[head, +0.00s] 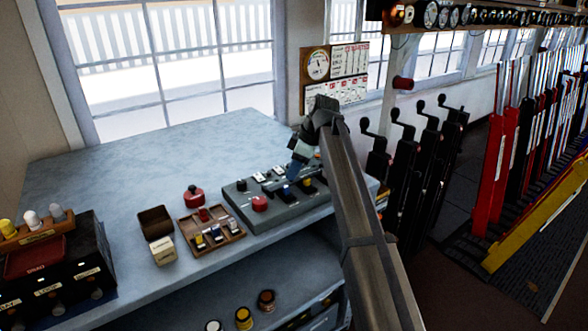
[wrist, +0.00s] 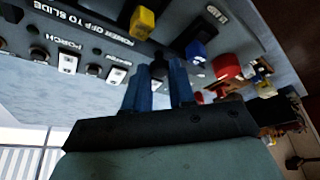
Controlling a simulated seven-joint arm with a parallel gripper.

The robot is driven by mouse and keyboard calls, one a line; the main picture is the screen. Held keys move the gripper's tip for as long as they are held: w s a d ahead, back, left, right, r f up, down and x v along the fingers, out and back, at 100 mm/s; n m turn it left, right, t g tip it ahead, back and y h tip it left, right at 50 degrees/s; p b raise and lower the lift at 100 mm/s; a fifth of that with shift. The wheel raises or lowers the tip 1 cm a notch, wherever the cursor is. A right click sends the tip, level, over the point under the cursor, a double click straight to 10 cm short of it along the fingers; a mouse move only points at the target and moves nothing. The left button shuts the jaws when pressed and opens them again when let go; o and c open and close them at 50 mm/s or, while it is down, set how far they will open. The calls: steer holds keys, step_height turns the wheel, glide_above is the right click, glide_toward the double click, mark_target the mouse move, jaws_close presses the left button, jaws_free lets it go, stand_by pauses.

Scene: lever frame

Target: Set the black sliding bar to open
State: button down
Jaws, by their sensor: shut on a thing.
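The grey control panel (head: 290,211) lies on the bench in the head view, and its face (wrist: 105,22) fills the top of the wrist view. My gripper (head: 293,174) reaches down to the panel's back edge. In the wrist view my gripper (wrist: 161,66) has its two blue fingers on either side of a small black piece (wrist: 158,69), which looks like the black sliding bar. The fingers are shut on it. In the head view my gripper and arm hide this piece, and its position along its slot cannot be told.
Close to the fingers are a yellow knob (wrist: 143,22), a blue knob (wrist: 197,52), a red knob (wrist: 226,66) and white switches (wrist: 116,75). A brown tray (head: 232,238) stands left of the panel. Black crank levers (head: 402,140) stand to the right. The bench's back left is clear.

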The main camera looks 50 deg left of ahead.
steer(key=shift+a, duration=1.75)
steer(key=c, duration=0.9)
jaws_free()
steer(key=shift+c, duration=0.2)
steer(key=shift+r, duration=0.1)
steer(key=v, duration=1.3)
steer(key=shift+r, duration=0.3)
steer(key=shift+w+d, duration=0.2)
